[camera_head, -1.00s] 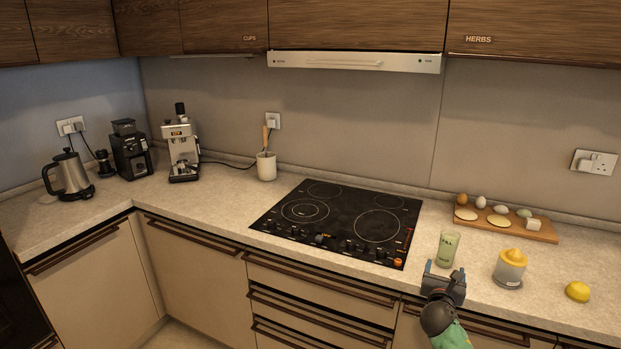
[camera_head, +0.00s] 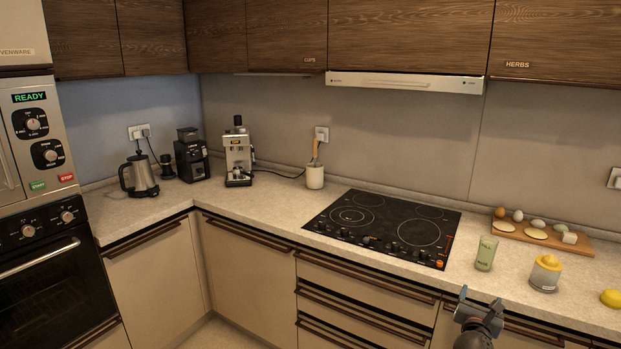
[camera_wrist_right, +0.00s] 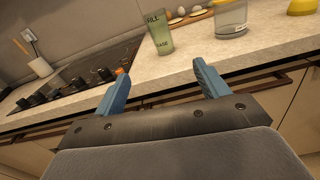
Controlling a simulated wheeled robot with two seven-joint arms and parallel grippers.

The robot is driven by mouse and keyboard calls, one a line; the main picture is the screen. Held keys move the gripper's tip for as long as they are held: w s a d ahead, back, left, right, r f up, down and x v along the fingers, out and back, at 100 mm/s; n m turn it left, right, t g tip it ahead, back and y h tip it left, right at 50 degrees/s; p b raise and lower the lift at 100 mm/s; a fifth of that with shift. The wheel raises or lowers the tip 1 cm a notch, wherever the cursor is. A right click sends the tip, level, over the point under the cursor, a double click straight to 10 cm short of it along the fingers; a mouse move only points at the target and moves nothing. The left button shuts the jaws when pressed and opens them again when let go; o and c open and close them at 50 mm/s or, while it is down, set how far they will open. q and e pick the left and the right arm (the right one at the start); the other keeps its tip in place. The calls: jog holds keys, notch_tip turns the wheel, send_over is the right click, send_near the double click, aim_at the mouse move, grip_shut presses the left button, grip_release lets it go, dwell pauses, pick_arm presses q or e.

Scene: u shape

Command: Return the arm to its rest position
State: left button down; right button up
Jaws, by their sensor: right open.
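My right gripper (camera_head: 478,306) is at the bottom of the head view, in front of the counter's front edge, below the glass. In the right wrist view its two blue fingers (camera_wrist_right: 158,88) are spread apart with nothing between them. The light green glass (camera_head: 486,253) stands upright on the counter, apart from the fingers. It also shows beyond the fingers in the right wrist view (camera_wrist_right: 159,33). My left gripper is not in view.
The counter edge and drawer handles (camera_head: 368,272) are close to my right gripper. A black cooktop (camera_head: 385,228), a yellow-topped juicer (camera_head: 545,273), a lemon (camera_head: 611,298) and a wooden board with eggs (camera_head: 575,247) are on the counter. An oven (camera_head: 50,270) stands at the left.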

jog(key=s+a+f+m+g+y, duration=0.25)
jog(key=s+a+f+m, duration=0.2)
jog(key=f+m, duration=0.45)
jog(key=s+a+f+m+g+y, duration=0.25)
jog(key=a+f+m, duration=0.25)
jog(key=f+m, duration=0.35)
jog(key=s+a+f+m+g+y, duration=0.25)
jog(key=s+a+f+m, duration=0.2)
jog(key=f+m, duration=0.45)
jog(key=s+a+f+g+y, duration=0.1)
jog(key=s+a+f, duration=0.4)
jog(key=s, duration=0.6)
jog(key=s+a+f+g+y, duration=0.1)
jog(key=s+a+f+g, duration=0.2)
jog(key=s+a+f, duration=0.2)
jog(key=s+a+f+g+y, duration=0.1)
jog(key=s+a+f, duration=0.5)
jog(key=s, duration=1.1)
notch_tip(320, 180, down, 4)
jog(key=shift+r+g, duration=0.15)
jog(key=shift+g, duration=0.5)
